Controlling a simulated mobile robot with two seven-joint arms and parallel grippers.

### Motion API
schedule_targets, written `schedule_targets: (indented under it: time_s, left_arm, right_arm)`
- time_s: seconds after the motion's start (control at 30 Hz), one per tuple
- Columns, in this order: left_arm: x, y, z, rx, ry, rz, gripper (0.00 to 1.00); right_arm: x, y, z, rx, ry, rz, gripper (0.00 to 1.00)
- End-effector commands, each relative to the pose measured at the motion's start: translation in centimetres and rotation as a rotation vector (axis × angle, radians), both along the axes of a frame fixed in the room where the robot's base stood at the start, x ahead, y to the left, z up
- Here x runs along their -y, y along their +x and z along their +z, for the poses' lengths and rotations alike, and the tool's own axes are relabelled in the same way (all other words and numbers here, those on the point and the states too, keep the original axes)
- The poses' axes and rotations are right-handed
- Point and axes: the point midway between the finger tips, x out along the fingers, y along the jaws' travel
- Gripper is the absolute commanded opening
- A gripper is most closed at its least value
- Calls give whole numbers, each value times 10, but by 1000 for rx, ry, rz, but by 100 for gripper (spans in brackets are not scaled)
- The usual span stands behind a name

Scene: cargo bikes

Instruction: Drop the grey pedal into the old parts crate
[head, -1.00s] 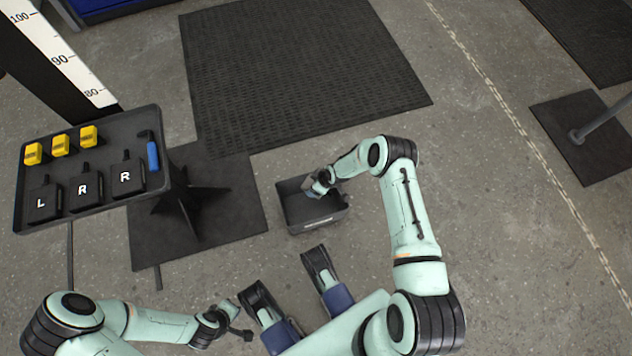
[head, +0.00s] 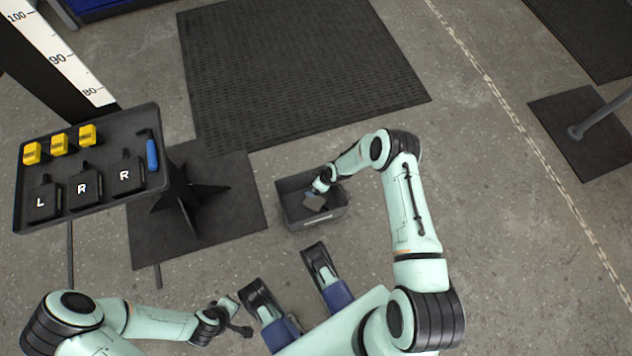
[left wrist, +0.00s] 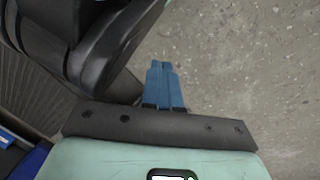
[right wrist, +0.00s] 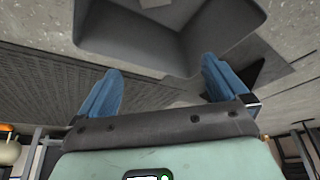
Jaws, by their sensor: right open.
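The grey pedal (head: 314,203) shows as a small grey block within the outline of the old parts crate (head: 293,213), just below my right gripper (head: 322,187). I cannot tell whether it rests on the crate floor. The crate is a dark grey open box on the floor. In the right wrist view my right gripper (right wrist: 160,85) has its blue fingers wide apart with nothing between them, and the crate (right wrist: 205,35) fills the upper part. In the left wrist view my left gripper (left wrist: 163,70) has its blue fingers together, holding nothing visible.
A black tray stand (head: 100,200) at the left carries several yellow boxes (head: 59,144), black pedals marked L and R (head: 82,190), and a blue-handled tool (head: 152,155). A black mat (head: 300,70) lies beyond the crate.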

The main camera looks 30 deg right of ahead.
Motion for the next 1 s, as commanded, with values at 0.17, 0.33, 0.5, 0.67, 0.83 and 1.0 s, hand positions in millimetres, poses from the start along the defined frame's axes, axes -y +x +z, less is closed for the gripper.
schedule_targets:
  time_s: [0.17, 0.33, 0.5, 0.67, 0.83, 1.0]
  left_arm:
    - [4, 32, 33, 109, 6, -6, 0]
    - [11, 43, 53, 151, 0, -14, 0]
    - [18, 31, 59, 119, -18, -27, 0]
    - [20, 26, 61, 107, -24, -32, 0]
    - [20, 25, 61, 104, -25, -32, 0]
    - [20, 25, 61, 104, -25, -32, 0]
  right_arm:
    - [9, -14, 44, 2, -2, -1, 100]
    - [14, -26, 77, 2, -1, -2, 100]
    - [18, -35, 97, 0, -1, 0, 100]
    - [19, -38, 104, 0, 0, 0, 100]
    - [19, -39, 104, 0, 0, 0, 100]
    - [19, -38, 104, 0, 0, 0, 100]
